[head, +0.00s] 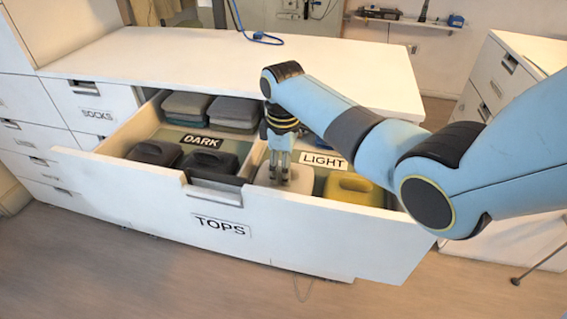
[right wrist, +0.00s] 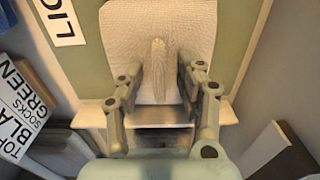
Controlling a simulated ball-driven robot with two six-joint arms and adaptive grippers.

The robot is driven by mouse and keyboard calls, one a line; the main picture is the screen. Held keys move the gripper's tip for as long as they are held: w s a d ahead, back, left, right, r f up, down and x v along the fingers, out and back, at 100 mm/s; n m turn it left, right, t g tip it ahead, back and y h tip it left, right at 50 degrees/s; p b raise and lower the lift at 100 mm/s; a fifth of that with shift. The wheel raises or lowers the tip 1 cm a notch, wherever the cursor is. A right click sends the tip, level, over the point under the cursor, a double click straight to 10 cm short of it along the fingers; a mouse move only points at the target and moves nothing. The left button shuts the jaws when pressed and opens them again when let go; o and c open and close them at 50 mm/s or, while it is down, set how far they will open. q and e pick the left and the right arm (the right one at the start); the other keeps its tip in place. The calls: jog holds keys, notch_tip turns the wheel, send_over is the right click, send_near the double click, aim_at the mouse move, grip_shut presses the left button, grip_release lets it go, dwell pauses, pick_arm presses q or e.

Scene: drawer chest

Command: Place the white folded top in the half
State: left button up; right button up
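The white folded top (head: 300,181) lies in the LIGHT half of the open TOPS drawer (head: 130,192), at the front beside a yellow folded top (head: 352,188). In the right wrist view the white folded top (right wrist: 160,22) is textured and has a raised ridge in its middle. My right gripper (head: 278,177) points down over it. The gripper hides part of the top. My left gripper is not in view.
The DARK half holds dark folded tops (head: 153,152) in front and grey ones (head: 187,105) behind. The DARK label (head: 202,141) and LIGHT label (head: 323,160) lie inside. The white chest top (head: 200,55) is mostly bare, with a blue cable (head: 262,38) at its back edge.

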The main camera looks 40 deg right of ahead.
notch_tip(320, 180, up, 12)
dwell(0.4)
dwell(0.5)
